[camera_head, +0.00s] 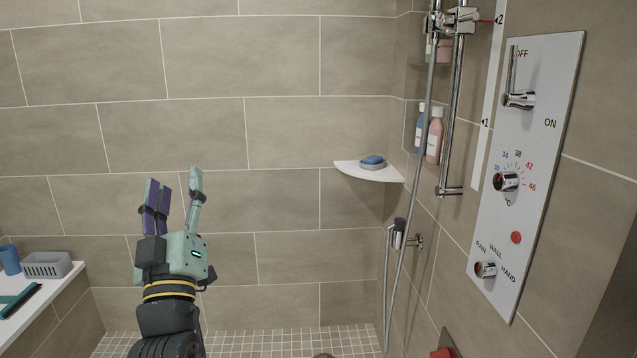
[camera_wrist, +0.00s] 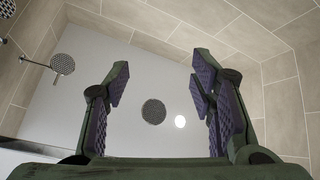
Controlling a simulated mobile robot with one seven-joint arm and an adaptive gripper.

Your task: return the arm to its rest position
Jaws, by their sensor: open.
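My gripper (camera_head: 175,190) stands upright at the lower left of the head view, with its fingers pointing up in front of the tiled wall. The fingers are apart and nothing shows between them. In the wrist view my gripper (camera_wrist: 160,95) is open and empty. Its two purple-padded fingers frame the white ceiling, with a round grille (camera_wrist: 154,112) and a round light (camera_wrist: 180,121) behind the gap. My dark wrist shows below the pale green gripper body in the head view.
A white ledge (camera_head: 62,289) at left holds a grey basket (camera_head: 47,265) and a blue cup (camera_head: 9,260). A corner shelf (camera_head: 368,173) holds a blue soap (camera_head: 372,160). At right are a shower rail (camera_head: 456,110), bottles (camera_head: 434,138) and a control panel (camera_head: 528,170). Space around my gripper is clear.

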